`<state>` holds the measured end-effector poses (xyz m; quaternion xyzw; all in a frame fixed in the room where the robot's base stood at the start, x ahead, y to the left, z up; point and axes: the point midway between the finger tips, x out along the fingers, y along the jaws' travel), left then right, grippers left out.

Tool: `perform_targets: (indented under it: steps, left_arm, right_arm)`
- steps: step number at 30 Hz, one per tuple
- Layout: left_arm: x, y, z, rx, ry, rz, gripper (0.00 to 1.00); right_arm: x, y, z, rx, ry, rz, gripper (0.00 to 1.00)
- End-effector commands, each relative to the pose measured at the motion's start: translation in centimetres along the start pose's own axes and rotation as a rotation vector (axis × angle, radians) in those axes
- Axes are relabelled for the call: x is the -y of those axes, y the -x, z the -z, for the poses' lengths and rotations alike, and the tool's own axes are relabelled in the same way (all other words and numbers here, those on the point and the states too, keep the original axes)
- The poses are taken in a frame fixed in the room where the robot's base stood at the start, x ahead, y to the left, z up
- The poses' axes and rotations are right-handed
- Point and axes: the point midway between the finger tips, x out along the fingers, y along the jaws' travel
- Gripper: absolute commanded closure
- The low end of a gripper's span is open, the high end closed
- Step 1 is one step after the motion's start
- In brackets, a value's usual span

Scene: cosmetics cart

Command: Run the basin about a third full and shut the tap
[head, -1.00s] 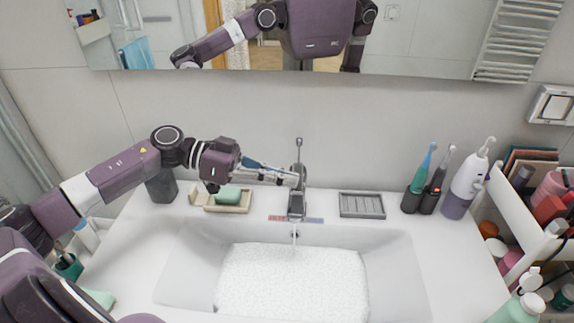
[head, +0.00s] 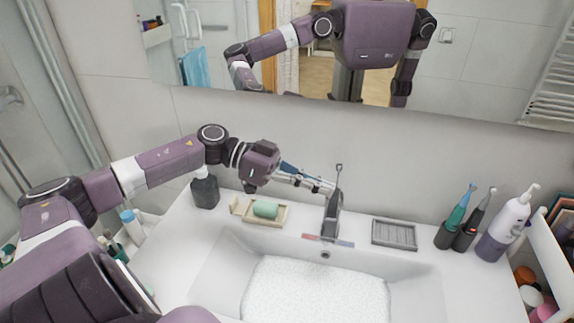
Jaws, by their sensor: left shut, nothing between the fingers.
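The basin (head: 215,270) is a white sink set in the counter. A pale, speckled surface of water (head: 315,290) covers its floor; the near part is cut off by the frame's lower edge, so its depth is hard to judge. The grey tap (head: 332,218) stands behind the basin, its thin lever pointing up. No stream shows under the spout. My left gripper (head: 332,188) is shut and empty, with its fingertips at the left side of the tap's upper body; contact is unclear. My right gripper is out of view.
A green soap on a beige dish (head: 283,215) and a dark bottle (head: 205,192) stand left of the tap. A grey ribbed tray (head: 394,236), toothbrushes and a white-purple flosser (head: 505,230) stand right. A mirror hangs behind.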

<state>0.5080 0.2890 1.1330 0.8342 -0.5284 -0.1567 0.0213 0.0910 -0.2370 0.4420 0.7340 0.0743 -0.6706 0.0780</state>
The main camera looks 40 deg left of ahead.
Motion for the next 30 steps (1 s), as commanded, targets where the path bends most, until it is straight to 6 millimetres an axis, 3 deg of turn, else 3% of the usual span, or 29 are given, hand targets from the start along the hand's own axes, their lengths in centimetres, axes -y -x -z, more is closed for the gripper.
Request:
perform_targets:
  steps: [1, 8, 21, 30]
  left_arm:
    - [0.2, 0.9, -1.1, 0.01, 0.005, 0.003, 1.0]
    - [0.1, 3.7, -0.8, 0.008, 0.004, 0.001, 1.0]
    - [0.0, 8.0, -0.4, 0.002, 0.003, 0.002, 1.0]
    - [-0.1, 8.9, -0.5, 0.002, 0.002, 0.0, 1.0]
  right_arm:
    - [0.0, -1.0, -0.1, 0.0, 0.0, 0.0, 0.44]
    - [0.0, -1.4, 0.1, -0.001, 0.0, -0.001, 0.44]
    - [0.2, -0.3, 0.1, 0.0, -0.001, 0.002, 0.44]
    - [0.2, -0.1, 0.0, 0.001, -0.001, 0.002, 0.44]
